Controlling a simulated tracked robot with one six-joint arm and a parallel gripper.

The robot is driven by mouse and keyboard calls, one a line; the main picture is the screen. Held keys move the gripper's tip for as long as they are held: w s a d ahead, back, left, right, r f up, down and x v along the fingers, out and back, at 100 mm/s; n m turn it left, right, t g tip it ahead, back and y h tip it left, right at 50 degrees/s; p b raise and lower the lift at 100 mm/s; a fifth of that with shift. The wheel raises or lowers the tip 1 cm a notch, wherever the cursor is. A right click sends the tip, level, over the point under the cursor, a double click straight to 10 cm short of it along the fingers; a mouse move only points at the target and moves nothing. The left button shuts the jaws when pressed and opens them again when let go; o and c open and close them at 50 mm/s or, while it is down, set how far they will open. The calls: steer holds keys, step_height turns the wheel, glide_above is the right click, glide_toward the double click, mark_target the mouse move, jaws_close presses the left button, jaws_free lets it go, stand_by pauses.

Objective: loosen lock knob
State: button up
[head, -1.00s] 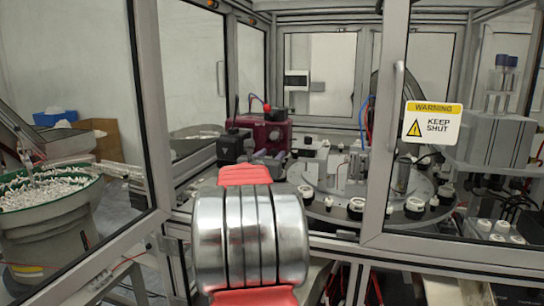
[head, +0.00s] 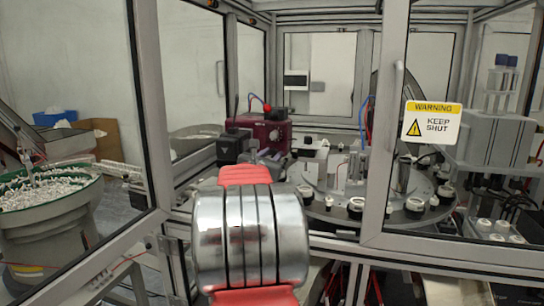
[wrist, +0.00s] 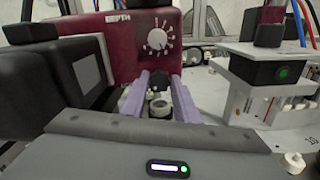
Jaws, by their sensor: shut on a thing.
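A maroon unit (wrist: 140,48) with a white-marked dial (wrist: 157,40) faces me in the wrist view. It also stands inside the cell in the head view (head: 270,131). My gripper (wrist: 158,84) has two purple fingers just in front of the unit, below the dial. A small dark knob with a pale ring (wrist: 159,105) shows between the fingers, which are closed on it. Its far side is hidden, and I cannot tell whether it has turned. In the head view my arm hides most of the gripper.
A black block (wrist: 40,80) stands close on the left of my fingers. A white station with a black, green-lit box (wrist: 262,70) is on the right. In the head view, the rotary table (head: 340,205) lies right of my arm, and a door frame with a warning sign (head: 432,122) stands in front.

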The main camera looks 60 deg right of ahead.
steer(key=shift+w+m, duration=0.1)
steer(key=shift+m, duration=0.2)
steer(key=o, duration=1.1)
steer(key=shift+c, duration=0.2)
steer(key=s+a, duration=0.2)
steer(key=a, duration=1.1)
steer(key=shift+a, duration=0.35)
steer(key=shift+s, duration=0.1)
